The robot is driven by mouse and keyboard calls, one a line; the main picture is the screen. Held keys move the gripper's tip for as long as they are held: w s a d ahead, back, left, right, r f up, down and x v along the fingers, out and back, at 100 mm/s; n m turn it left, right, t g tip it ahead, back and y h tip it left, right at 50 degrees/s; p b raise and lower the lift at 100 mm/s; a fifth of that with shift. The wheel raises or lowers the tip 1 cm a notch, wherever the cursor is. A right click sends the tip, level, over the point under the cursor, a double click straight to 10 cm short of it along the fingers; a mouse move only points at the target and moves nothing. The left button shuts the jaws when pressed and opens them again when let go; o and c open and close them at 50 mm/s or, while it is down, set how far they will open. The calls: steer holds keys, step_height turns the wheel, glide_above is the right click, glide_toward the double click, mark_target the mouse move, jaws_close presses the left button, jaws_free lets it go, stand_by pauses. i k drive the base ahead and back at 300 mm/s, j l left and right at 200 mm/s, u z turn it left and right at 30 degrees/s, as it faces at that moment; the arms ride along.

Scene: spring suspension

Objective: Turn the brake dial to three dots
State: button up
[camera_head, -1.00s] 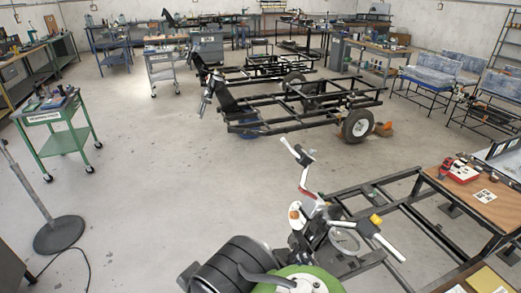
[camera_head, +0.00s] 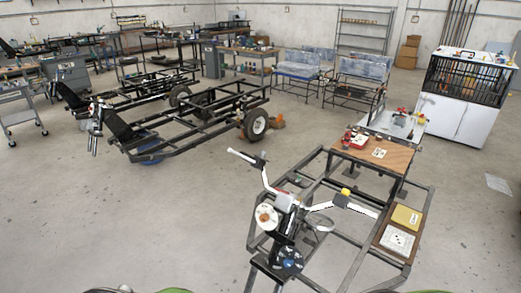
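A dark frame (camera_head: 347,258) with white handlebars stands at centre right. At the handlebar column are two round parts: a pale disc with an orange-brown centre (camera_head: 266,217) and, lower, a dark dial with blue and white marks (camera_head: 289,260). I cannot tell which is the brake dial, and any dot setting is too small to read. A white card with dark dots (camera_head: 398,240) lies on a brown board at the frame's right. My gripper is not in view; only green and black edges show at the bottom, probably mine.
A wooden board (camera_head: 350,161) on the frame bears a red tool (camera_head: 355,139) and another card (camera_head: 379,153). A white cabinet (camera_head: 455,121) stands at the right. A second wheeled frame (camera_head: 190,125) stands at the left. The floor (camera_head: 130,215) at the left front is clear.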

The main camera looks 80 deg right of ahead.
mark_target(263, 153)
steer(key=i+l+z, duration=0.15)
steer(key=z, duration=0.25)
steer(key=i+z, duration=0.65)
steer(key=z, duration=0.2)
steer(key=i+j+z, duration=0.15)
steer(key=i+z, duration=0.25)
steer(key=i+l+z, duration=0.25)
steer(key=z, duration=0.2)
steer(key=i+z, duration=0.8)
steer(key=z, duration=0.15)
steer(key=i+l+z, duration=0.1)
steer(key=i, duration=0.25)
steer(key=i+l+z, duration=0.1)
steer(key=i+l, duration=0.2)
